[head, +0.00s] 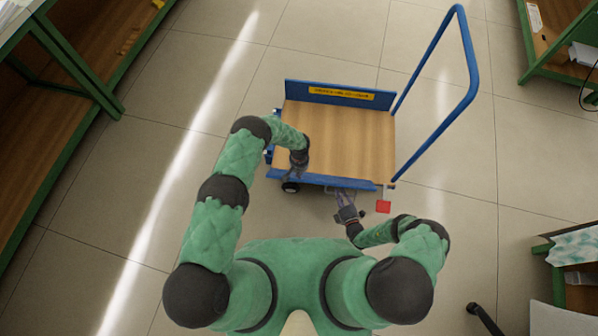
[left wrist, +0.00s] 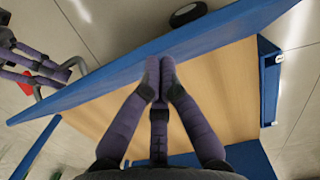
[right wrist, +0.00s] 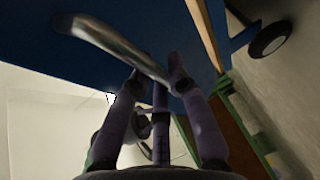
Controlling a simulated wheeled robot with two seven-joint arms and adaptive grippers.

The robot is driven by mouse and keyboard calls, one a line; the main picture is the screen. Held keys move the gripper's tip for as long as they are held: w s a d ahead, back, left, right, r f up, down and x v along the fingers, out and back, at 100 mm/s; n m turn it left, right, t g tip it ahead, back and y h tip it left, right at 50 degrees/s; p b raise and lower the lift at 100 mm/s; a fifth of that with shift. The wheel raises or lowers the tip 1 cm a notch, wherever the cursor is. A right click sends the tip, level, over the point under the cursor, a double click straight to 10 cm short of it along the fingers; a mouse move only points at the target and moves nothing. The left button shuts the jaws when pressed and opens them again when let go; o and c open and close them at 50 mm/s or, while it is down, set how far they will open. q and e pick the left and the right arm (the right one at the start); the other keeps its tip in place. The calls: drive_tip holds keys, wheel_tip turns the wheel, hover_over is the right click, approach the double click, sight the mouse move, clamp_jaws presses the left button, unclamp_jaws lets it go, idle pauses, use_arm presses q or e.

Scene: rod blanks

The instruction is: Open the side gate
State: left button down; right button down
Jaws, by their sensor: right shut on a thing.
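The cart has a wooden deck (head: 345,140). A blue side gate (head: 320,180) runs along its near edge and crosses the left wrist view (left wrist: 110,72). My left gripper (head: 296,172) is over the near left part of the deck, by the gate. Its fingertips (left wrist: 158,75) are together, with nothing seen between them; contact with the gate is unclear. My right gripper (head: 345,208) is low outside the near edge, shut on a bent metal bar (right wrist: 115,45) under the blue frame. The bar's far end is hidden.
A red piece (head: 383,207) sits beside my right gripper. The cart's blue push handle (head: 470,60) rises on the right. A far blue panel (head: 330,94) bears a yellow label. A green-framed shelf (head: 75,65) stands left. Floor around the cart is clear.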

use_arm(q)
drive_tip(key=shift+s+f, duration=0.4)
drive_tip(key=shift+s, duration=0.3)
use_arm(e)
drive_tip(key=shift+w+d+r, duration=0.1)
drive_tip(key=shift+d, duration=0.05)
use_arm(q)
drive_tip(key=shift+s+a, duration=0.1)
drive_tip(key=shift+s+f, duration=0.1)
use_arm(e)
drive_tip(key=c, duration=1.4)
unclamp_jaws()
